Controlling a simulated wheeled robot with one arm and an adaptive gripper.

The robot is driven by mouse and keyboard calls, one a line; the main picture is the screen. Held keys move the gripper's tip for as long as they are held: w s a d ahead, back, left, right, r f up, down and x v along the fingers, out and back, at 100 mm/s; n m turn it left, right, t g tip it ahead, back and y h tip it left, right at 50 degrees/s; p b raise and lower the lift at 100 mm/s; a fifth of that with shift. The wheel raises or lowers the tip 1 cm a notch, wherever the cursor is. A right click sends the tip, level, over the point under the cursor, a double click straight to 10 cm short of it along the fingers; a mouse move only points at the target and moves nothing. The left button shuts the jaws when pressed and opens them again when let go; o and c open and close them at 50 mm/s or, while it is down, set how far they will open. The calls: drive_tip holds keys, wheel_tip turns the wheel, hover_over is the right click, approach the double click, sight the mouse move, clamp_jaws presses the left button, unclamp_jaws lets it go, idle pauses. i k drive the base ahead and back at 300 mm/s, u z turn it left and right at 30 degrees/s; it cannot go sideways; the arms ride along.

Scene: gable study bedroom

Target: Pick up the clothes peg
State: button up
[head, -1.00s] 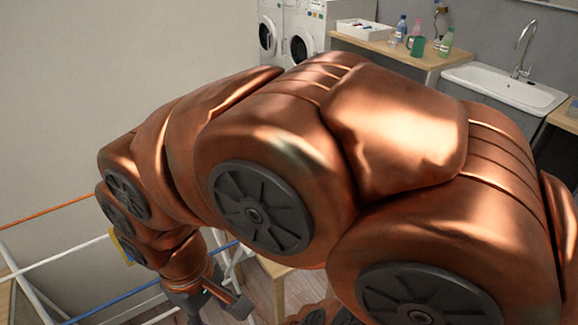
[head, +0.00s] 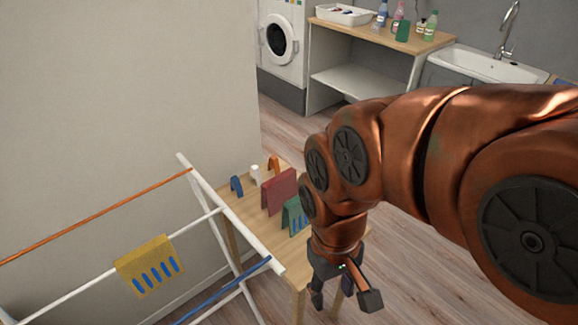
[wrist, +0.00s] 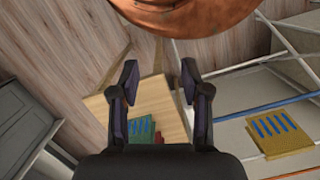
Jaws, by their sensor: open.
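Small items stand on a small wooden table (head: 248,208) in the head view: a blue arched piece (head: 236,185), a white piece (head: 255,174) and an orange arched piece (head: 273,163). I cannot tell for sure which is the clothes peg. A folded dark red piece (head: 279,192) and a green piece with blue stripes (head: 293,215) stand nearer my arm. My gripper (head: 332,288) points down beside the table's near right side, open and empty. In the wrist view, my gripper (wrist: 159,76) has its fingers apart with the table (wrist: 172,92) below; no peg is clear there.
A white drying rack (head: 225,217) with a yellow striped cloth (head: 150,264) stands left of the table, close to it. A washing machine (head: 281,42), a bench (head: 370,42) and a sink (head: 488,65) are at the back. The wooden floor (head: 295,128) between is clear.

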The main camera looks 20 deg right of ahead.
sight(255, 172)
drive_tip(key=z, duration=0.1)
drive_tip(key=k, duration=1.25)
drive_tip(key=u, duration=0.8)
drive_tip(key=i, duration=0.95)
drive_tip(key=u, duration=0.1)
